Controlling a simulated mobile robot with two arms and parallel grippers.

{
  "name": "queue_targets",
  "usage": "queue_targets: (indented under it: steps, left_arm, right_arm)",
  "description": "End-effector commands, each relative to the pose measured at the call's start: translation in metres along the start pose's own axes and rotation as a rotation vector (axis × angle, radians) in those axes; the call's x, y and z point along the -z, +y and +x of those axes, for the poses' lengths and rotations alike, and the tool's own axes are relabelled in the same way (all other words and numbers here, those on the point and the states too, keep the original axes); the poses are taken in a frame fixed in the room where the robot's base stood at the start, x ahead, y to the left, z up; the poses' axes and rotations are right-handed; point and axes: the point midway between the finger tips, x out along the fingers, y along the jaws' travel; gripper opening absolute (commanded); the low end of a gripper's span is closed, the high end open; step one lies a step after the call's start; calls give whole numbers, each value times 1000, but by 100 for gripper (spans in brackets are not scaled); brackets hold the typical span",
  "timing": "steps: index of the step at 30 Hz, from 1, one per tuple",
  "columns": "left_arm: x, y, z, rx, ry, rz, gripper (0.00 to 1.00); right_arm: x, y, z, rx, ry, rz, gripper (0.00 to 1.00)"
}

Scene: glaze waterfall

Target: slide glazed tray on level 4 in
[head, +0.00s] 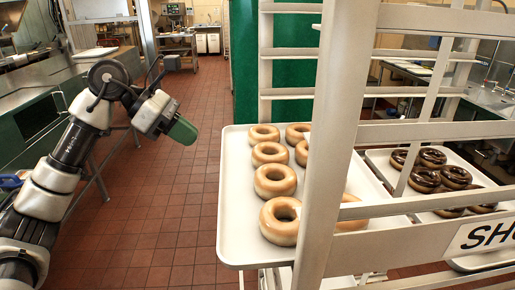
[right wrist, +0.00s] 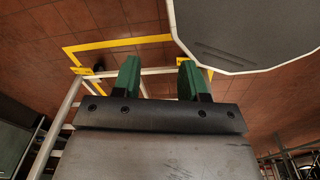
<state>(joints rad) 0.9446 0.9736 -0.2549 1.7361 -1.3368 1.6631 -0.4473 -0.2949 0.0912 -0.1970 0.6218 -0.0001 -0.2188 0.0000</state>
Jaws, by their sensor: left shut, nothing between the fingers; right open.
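The glazed tray (head: 232,235) is white and carries several pale glazed doughnuts (head: 275,180). It sticks out of the left side of the white rack (head: 335,130), whose upright hides part of it. I cannot tell its level number. My left gripper (head: 184,130) is shut and empty over the aisle, left of the tray and apart from it. My right gripper (right wrist: 157,70) shows only in the right wrist view, open, with nothing between its green fingers. A grey panel (right wrist: 250,35) with a pale rim is beyond it at upper right; I cannot tell which tray it is.
A second tray (head: 377,163) with dark chocolate doughnuts (head: 425,180) stands right of the rack upright. A steel counter (head: 40,85) runs along the left. A green panel (head: 243,60) stands behind the rack. The red tiled aisle (head: 150,220) is clear. Yellow floor marking (right wrist: 125,42) shows below my right gripper.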

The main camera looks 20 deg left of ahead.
Motion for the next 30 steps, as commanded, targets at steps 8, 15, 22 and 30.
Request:
queue_targets:
  steps: [8,15,22,30]
  left_arm:
    - [1,-4,12,-32,60,38,0]
    - [2,-3,63,-29,55,36,0]
    - [-11,-2,99,-32,51,38,0]
    - [-22,-1,117,-34,53,35,0]
  right_arm:
    - [-3,-1,-10,2,-5,1,43]
    - [0,-18,-28,24,-4,4,43]
    - [1,-14,-49,20,-7,1,43]
    - [1,-8,-59,12,-8,0,43]
